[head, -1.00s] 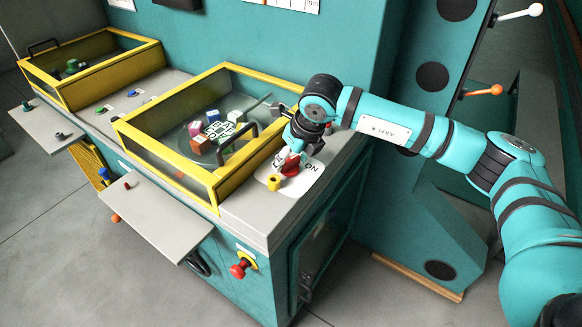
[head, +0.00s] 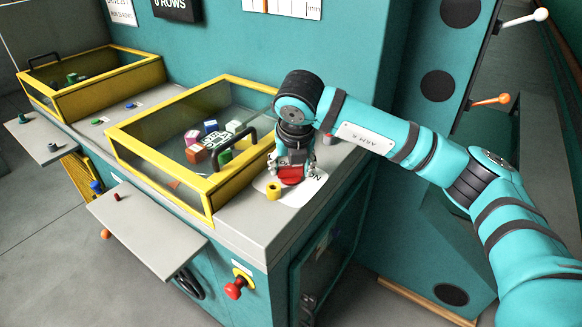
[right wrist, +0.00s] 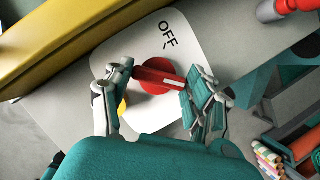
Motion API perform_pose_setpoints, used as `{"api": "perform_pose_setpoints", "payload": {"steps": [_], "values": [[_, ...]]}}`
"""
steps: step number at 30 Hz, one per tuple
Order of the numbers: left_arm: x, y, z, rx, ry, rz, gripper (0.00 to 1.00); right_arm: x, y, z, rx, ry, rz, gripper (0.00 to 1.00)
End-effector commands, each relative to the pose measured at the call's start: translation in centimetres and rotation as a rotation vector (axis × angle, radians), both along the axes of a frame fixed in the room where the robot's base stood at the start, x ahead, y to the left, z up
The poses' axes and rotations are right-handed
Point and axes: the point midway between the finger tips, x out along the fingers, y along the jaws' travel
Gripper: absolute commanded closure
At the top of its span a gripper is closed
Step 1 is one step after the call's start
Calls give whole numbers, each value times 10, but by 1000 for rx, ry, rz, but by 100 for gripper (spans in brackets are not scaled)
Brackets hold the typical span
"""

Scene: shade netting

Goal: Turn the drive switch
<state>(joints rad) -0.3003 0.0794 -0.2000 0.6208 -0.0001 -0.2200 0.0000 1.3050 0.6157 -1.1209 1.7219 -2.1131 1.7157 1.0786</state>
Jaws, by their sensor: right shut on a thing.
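The red drive switch (head: 291,177) sits on a white label plate (head: 296,194) on the grey machine top, right of the yellow-framed guard. My right gripper (head: 293,168) points down over the switch. In the right wrist view its fingers (right wrist: 160,80) are at the two ends of the bar, shut on it. In the head view the gripper hides part of the plate. My left gripper is not in view.
A small yellow part (head: 273,191) stands just left of the switch. The yellow-framed guard (head: 211,194) with a black handle and coloured blocks inside is close on the left. A red button (head: 235,288) is on the front panel. A grey shelf (head: 150,235) juts out.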

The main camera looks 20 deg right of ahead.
Motion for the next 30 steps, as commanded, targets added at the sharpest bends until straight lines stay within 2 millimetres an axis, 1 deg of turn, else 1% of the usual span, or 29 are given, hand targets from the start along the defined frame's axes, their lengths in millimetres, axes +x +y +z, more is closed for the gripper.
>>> {"api": "perform_pose_setpoints", "payload": {"steps": [10,11,16,22,25,28,30], "values": [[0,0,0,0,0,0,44,1,-1,2,1,-3,-7,76],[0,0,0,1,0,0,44,1,-1,1,1,-3,-7,41],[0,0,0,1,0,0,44,1,-1,1,1,-2,-5,19],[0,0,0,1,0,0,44,0,0,0,0,-1,-4,19],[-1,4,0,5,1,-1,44,0,0,2,1,-1,-4,19],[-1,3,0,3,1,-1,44,-3,0,9,1,-3,-4,19],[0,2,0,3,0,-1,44,-6,1,20,2,-4,-2,19]]}}
